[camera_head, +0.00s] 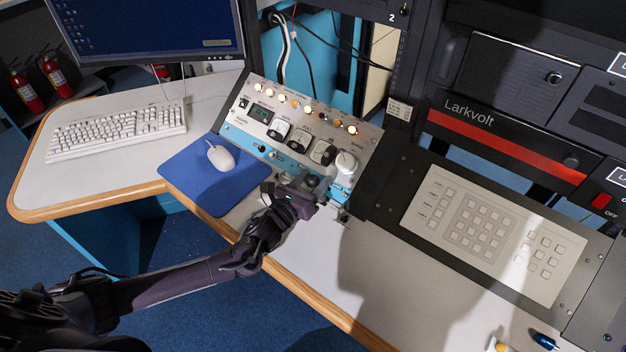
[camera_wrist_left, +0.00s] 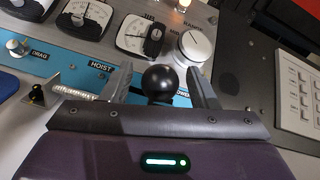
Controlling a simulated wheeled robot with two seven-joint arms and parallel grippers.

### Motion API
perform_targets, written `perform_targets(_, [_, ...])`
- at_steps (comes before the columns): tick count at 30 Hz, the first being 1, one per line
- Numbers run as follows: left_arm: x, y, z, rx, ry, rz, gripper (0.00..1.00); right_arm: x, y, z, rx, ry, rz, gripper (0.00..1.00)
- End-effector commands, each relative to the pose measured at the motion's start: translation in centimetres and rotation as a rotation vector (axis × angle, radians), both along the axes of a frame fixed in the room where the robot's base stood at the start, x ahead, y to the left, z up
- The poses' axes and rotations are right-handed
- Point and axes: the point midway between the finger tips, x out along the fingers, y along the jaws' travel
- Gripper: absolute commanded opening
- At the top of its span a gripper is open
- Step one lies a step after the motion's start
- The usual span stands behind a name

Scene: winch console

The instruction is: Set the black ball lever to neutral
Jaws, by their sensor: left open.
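The black ball lever (camera_wrist_left: 161,82) stands on the blue strip of the winch console, beside the "HOIST" label (camera_wrist_left: 101,66). In the head view the ball (camera_head: 312,181) shows small at the console's lower right. My left gripper (camera_head: 308,186) is at the lever, partly covering it. In the left wrist view my left gripper (camera_wrist_left: 162,88) is open, one finger to each side of the ball, with a gap on both sides. The lever's shaft and slot are mostly hidden behind the ball and gripper. My right gripper is not in view.
A large white knob (camera_wrist_left: 194,45) stands close behind the right finger, with gauges (camera_wrist_left: 138,36) to its left. A mouse (camera_head: 220,156) lies on a blue pad (camera_head: 203,187).

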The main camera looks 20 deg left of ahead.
Motion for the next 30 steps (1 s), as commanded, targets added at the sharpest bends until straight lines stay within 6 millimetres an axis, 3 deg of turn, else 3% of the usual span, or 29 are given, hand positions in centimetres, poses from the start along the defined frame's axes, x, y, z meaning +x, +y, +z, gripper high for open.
perform_targets(8, [0.1,0.0,0.0,-0.001,0.001,0.0,0.51,0.4,0.3,0.0,0.004,-0.006,-0.001,0.36])
perform_targets(20, [0.1,0.0,0.0,-0.001,0.001,0.0,0.0,0.3,-0.1,0.0,-0.001,-0.005,0.001,0.36])
perform_targets(30, [0.7,1.7,-0.1,0.001,0.001,0.001,0.0,0.1,-0.4,-0.2,-0.005,-0.002,0.002,0.36])
